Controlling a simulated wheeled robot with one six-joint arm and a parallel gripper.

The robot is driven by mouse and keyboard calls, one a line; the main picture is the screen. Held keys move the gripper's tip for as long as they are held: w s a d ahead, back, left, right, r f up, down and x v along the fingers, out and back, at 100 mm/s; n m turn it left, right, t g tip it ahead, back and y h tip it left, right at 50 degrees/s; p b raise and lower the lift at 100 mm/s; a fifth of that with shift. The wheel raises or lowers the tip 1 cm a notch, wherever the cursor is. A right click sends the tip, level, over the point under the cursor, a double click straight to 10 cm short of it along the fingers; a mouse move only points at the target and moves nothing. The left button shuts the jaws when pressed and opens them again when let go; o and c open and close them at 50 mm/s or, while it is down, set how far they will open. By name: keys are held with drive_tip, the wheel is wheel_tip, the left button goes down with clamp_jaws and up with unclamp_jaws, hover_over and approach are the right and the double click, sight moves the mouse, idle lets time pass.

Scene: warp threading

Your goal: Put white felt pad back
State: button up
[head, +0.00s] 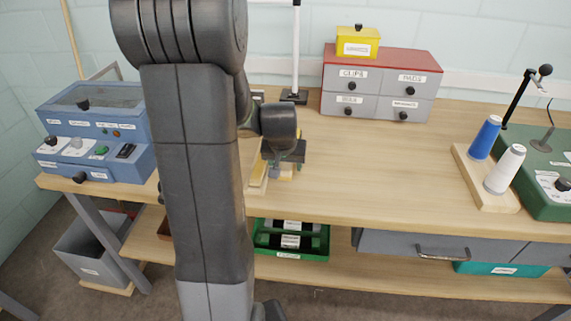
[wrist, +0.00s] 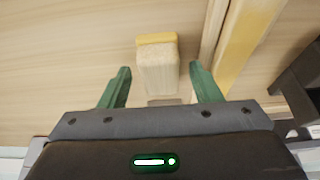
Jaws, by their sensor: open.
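My gripper (wrist: 160,80) is open, with its two green fingers pointing down toward the bench top. A pale beige block with a yellow far end (wrist: 158,64) sits between and just beyond the fingertips, apart from both. I cannot tell whether this block is part of a tool or fixture. No white felt pad can be made out for certain in either view. In the head view, my gripper (head: 276,173) is low over the bench near its front edge, partly hidden by my arm. A grey drawer labelled PADS (head: 411,83) is shut in the red-topped cabinet.
The cabinet (head: 396,57) stands at the back, with a yellow box (head: 358,42) on top. A wood and yellow strip (wrist: 240,55) lies right of the block. A blue machine (head: 95,130) is at left; thread cones (head: 505,169) are at right. The middle bench is clear.

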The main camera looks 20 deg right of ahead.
drive_tip(key=v, duration=1.1)
drive_tip(key=shift+r, duration=0.25)
drive_tip(key=shift+s, duration=0.1)
idle(0.8)
